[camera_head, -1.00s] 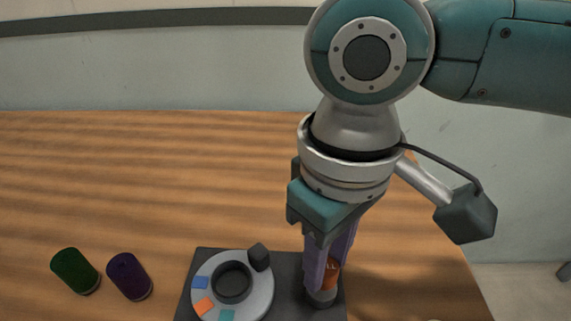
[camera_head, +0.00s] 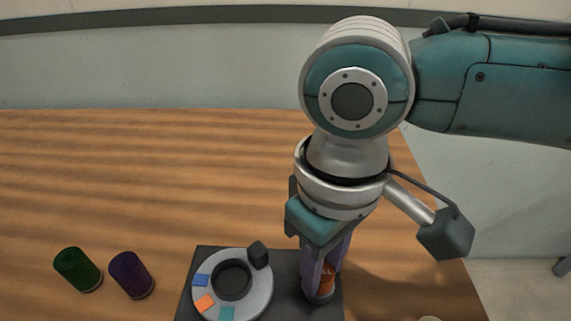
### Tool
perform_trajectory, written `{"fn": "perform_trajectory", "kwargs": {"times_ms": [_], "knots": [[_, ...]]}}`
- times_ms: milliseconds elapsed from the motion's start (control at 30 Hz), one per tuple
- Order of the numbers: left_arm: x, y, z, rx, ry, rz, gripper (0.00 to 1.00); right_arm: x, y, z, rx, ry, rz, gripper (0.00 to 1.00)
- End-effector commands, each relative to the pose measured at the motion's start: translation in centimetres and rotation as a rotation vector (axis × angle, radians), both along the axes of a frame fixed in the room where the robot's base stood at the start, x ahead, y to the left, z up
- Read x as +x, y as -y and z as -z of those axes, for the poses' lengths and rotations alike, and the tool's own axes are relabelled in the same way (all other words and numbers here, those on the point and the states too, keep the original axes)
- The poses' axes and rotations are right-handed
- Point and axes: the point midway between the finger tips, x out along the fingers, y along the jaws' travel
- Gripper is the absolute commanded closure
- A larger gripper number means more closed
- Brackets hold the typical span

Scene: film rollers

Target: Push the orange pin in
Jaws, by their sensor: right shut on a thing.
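The orange pin (camera_head: 326,278) shows between the purple fingers of my right gripper (camera_head: 319,293). The gripper points down and is shut on it, and the fingers hide much of it. The pin's grey lower end is at the dark base plate (camera_head: 205,258), at the right part of the plate. How deep it sits I cannot tell. Left of it on the plate is a grey dial ring (camera_head: 258,297) with blue, orange and teal patches and a dark knob. My left gripper is not in view.
A dark green cylinder (camera_head: 77,270) and a dark purple cylinder (camera_head: 131,275) stand on the wooden table (camera_head: 130,180) left of the plate. A pale round thing (camera_head: 430,319) is cut off at the bottom edge. The table behind is clear.

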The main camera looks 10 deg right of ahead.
Motion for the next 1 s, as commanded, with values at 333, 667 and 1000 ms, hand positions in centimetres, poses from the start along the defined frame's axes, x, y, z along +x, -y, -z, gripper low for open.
{"fn": "perform_trajectory", "kwargs": {"times_ms": [333, 667, 1000], "knots": [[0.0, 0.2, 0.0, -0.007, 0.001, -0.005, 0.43, 0.0, 0.0, 0.0, 0.000, 0.000, 0.000, 0.35], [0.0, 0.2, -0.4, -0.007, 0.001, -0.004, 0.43, 0.0, 0.0, -1.0, 0.000, 0.001, 0.000, 0.35], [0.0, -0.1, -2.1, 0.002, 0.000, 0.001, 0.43, 0.1, 0.0, -7.6, 0.002, 0.003, -0.002, 0.35]]}}
